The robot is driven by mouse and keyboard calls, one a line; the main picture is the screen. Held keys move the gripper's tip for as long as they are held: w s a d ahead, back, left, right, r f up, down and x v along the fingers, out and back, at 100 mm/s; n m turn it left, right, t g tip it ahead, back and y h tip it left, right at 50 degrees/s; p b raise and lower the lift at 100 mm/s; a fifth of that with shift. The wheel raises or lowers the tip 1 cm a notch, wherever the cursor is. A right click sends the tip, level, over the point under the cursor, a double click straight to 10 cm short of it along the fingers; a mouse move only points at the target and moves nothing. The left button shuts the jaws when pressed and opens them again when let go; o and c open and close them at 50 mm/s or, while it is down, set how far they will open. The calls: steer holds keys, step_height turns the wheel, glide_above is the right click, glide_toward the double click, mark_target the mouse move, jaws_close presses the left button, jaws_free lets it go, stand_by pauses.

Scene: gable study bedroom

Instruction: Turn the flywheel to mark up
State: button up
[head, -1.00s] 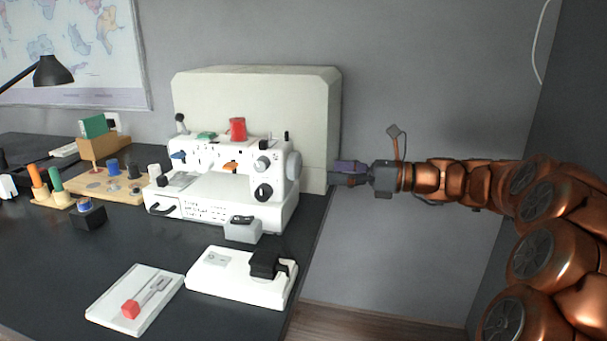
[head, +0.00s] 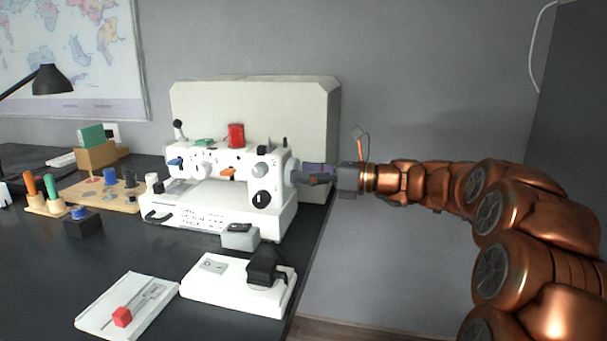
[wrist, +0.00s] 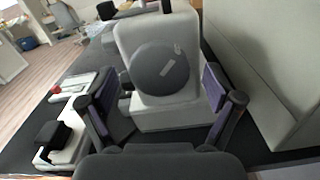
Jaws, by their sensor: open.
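The white sewing machine (head: 222,190) stands on the dark desk, with its flywheel on its right end. In the wrist view the flywheel (wrist: 158,72) is a round grey disc facing me. My gripper (head: 297,173) reaches in from the right at flywheel height. In the wrist view my gripper (wrist: 160,98) is open, with one purple-padded finger on each side of the flywheel. I cannot tell whether the pads touch the rim.
A pale case (head: 255,95) stands close behind the machine. A foot pedal with a black plug (head: 265,268) and a slider board (head: 140,295) lie in front. A spool board (head: 100,193) is to the left. Free space lies right of the desk edge.

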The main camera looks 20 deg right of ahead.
steer(key=c, duration=1.1)
steer(key=shift+c, duration=0.2)
steer(key=p, duration=0.4)
steer(key=shift+r+n+p, duration=0.35)
steer(key=shift+r+n, duration=0.05)
steer(key=n+p, duration=0.1)
steer(key=p, duration=0.3)
steer(key=shift+f+n, duration=0.1)
steer(key=shift+n, duration=0.2)
steer(key=shift+s+f+n+p, duration=0.1)
steer(key=shift+f+n+p, duration=0.1)
steer(key=shift+n, duration=1.25)
steer(key=shift+f+n+p, duration=0.1)
steer(key=shift+n+p, duration=0.05)
steer(key=shift+n, duration=1.3)
